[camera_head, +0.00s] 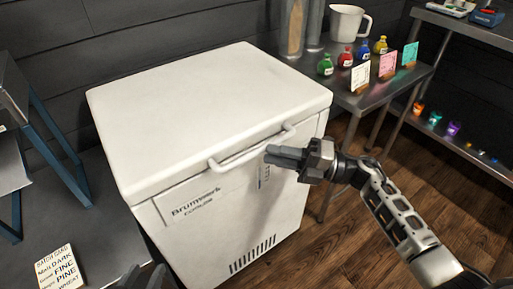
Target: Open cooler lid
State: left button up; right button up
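The white cooler (235,225) is a chest with a flat lid (205,105), which lies closed on top. A white bar handle (238,159) runs along the lid's front edge. My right gripper (268,155) is at the front of the cooler, its fingertips just below and beside the right part of the handle. The fingers look close together, but this angle hides any gap and whether they touch the handle. My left gripper (146,277) shows only as dark tips at the bottom edge, in front of the cooler's lower left; the rest is out of frame.
A metal table (345,98) at the right holds several coloured flasks, cards and a white jug (347,22). A shelf (465,25) stands farther right. A blue-legged stand (62,150) and a lettered sign (60,268) are at the left. Wooden floor is clear at right.

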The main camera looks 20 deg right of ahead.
aim_at(256, 149)
jog(key=shift+x, duration=2.4)
grip_shut()
